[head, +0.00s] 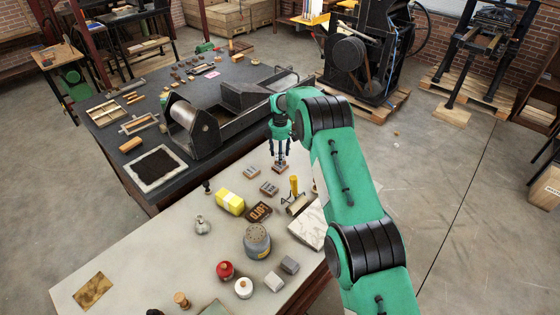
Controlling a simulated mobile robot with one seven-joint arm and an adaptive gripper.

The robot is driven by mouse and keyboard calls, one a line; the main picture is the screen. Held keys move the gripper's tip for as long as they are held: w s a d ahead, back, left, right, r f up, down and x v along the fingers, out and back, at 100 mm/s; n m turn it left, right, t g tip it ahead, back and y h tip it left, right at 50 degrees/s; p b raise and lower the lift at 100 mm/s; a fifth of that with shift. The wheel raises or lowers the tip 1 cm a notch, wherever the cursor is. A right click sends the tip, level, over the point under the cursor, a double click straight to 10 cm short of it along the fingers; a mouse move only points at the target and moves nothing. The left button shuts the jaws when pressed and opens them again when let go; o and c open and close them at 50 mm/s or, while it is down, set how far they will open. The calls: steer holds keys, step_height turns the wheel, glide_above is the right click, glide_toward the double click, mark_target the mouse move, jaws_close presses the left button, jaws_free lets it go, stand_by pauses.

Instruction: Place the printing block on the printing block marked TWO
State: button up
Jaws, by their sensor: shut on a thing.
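My gripper (280,160) points down over the far end of the pale table and is shut on a small brown and grey printing block (280,169). The held block is low, at or just above the tabletop; I cannot tell whether it touches anything beneath. Two similar printing blocks lie nearby: one (251,170) to the left of the gripper and one (269,188) nearer and slightly left. Their markings are too small to read, so I cannot tell which says TWO.
The pale table (150,255) also holds a yellow block (230,202), a dark counter (259,212), a brayer (298,204), a grey can (257,241) and a red-topped jar (225,271). A dark press table (105,125) stands behind. The pale table's left part is mostly clear.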

steer(key=shift+f, duration=1.9)
steer(key=shift+f, duration=0.15)
steer(key=o, duration=1.2)
step_height(320, 180, up, 12)
steer(key=shift+r+p, duration=0.2)
steer(key=shift+p, duration=0.15)
